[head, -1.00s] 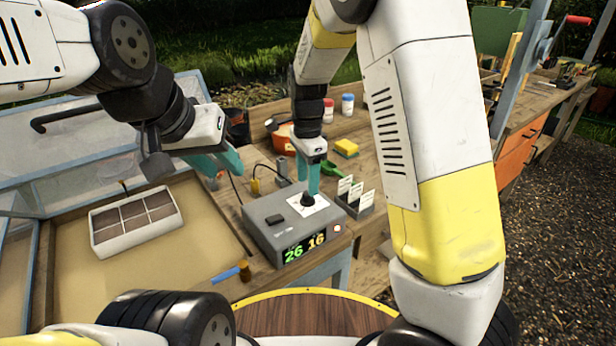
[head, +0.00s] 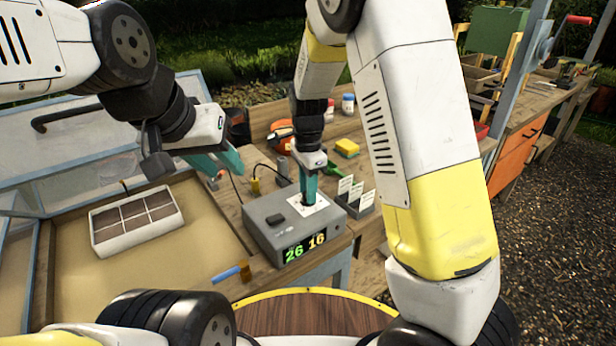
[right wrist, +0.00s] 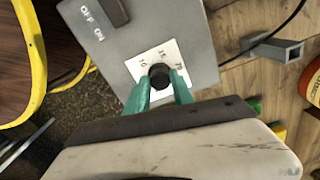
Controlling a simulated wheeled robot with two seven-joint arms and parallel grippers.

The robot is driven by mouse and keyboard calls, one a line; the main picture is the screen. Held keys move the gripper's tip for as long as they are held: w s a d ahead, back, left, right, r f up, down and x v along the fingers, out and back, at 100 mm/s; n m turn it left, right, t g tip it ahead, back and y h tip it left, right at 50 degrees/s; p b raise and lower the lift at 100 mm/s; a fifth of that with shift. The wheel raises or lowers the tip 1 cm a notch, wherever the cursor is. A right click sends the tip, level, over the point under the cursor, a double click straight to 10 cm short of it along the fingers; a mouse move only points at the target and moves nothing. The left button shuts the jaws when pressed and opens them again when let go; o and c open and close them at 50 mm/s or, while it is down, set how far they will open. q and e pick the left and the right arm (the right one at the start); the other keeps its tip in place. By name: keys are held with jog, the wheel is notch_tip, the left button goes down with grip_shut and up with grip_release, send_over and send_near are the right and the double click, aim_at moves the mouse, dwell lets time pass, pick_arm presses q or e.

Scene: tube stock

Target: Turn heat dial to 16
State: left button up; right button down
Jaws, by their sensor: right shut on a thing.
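The grey control box (head: 268,238) stands on the wooden bench. Its front display (head: 305,246) reads 26 in green and 16 in yellow. The black heat dial (right wrist: 160,77) sits on a white scale plate (right wrist: 148,62) on the box's top, which also carries a dark OFF/ON switch (right wrist: 110,12). My right gripper (head: 309,200) points down at the plate, and in the right wrist view its teal fingers (right wrist: 162,90) are shut on the dial from both sides. In the head view the fingers largely hide the dial. My left gripper (head: 228,160) hangs empty over the bench, its teal fingers slightly apart.
A white seed tray (head: 135,245) lies in the cold frame at the left. A card holder (head: 358,203) is right of the box. A yellow sponge (head: 347,147) and lidded pots (head: 347,104) are behind. A blue-handled tool (head: 228,274) lies near the front edge.

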jog(key=shift+n, duration=0.3)
jog(key=n, duration=1.3)
jog(key=shift+n, duration=0.4)
jog(key=n, duration=0.4)
jog(key=shift+w+n, duration=0.1)
jog(key=shift+n, duration=2.4)
